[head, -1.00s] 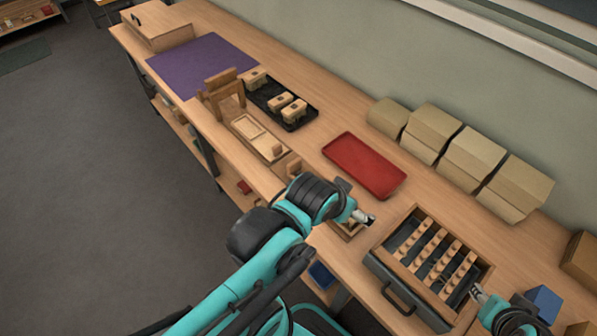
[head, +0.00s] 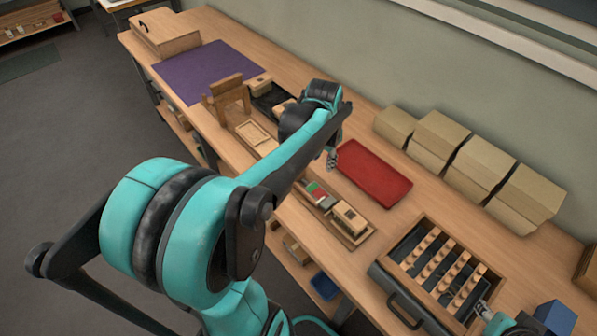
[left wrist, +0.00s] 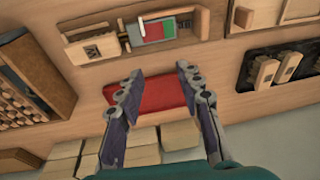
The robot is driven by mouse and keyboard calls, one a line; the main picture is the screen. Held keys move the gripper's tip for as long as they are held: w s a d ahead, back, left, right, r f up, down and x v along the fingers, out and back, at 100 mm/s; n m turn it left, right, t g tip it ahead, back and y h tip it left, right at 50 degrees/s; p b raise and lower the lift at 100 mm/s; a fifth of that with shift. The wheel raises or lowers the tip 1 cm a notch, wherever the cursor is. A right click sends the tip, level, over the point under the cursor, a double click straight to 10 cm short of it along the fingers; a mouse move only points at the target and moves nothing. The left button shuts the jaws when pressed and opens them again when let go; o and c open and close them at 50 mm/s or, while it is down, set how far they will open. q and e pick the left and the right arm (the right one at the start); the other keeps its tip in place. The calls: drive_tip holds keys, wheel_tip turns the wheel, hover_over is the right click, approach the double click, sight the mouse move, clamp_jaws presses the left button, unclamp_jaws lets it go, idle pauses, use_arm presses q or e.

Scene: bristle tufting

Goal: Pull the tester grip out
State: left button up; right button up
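The tester (head: 318,194) is a low wooden stand on the bench's front side, with a red and green panel. It also shows in the left wrist view (left wrist: 110,52), where a marked wooden block (left wrist: 93,48) sits at its left part. A wooden piece at its right end (left wrist: 202,24) looks like the tester grip, but I cannot be sure. My left gripper (head: 331,160) hangs above the bench near the red tray, apart from the tester. Its fingers (left wrist: 160,70) are spread and empty. My right gripper (head: 484,309) is at the lower right by the peg drawer; its fingers are too small to read.
A red tray (head: 405,190) lies behind the tester. A drawer box with rows of pegs (head: 398,249) stands to the right. Several cardboard boxes (head: 440,128) line the wall. A black tray (left wrist: 247,84) with wooden blocks and a purple mat (head: 185,85) are farther left.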

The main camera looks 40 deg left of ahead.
use_arm(q)
drive_tip(key=a+f, duration=0.2)
drive_tip(key=a, duration=0.1)
drive_tip(key=w+a+f+g, duration=0.1)
drive_tip(key=a+f, duration=0.2)
drive_tip(key=a, duration=0.1)
drive_tip(key=w+a+f+g+b, duration=0.1)
drive_tip(key=a+f, duration=0.2)
drive_tip(key=a, duration=0.1)
drive_tip(key=shift+m+h, duration=0.3)
drive_tip(key=shift+h, duration=0.1)
wheel_tip(320, 180, down, 8)
drive_tip(key=b, duration=0.3)
drive_tip(key=shift+r, duration=0.15)
use_arm(e)
wheel_tip(320, 180, down, 4)
drive_tip(key=shift+f, duration=0.25)
use_arm(q)
drive_tip(key=shift+c, duration=0.3)
clamp_jaws()
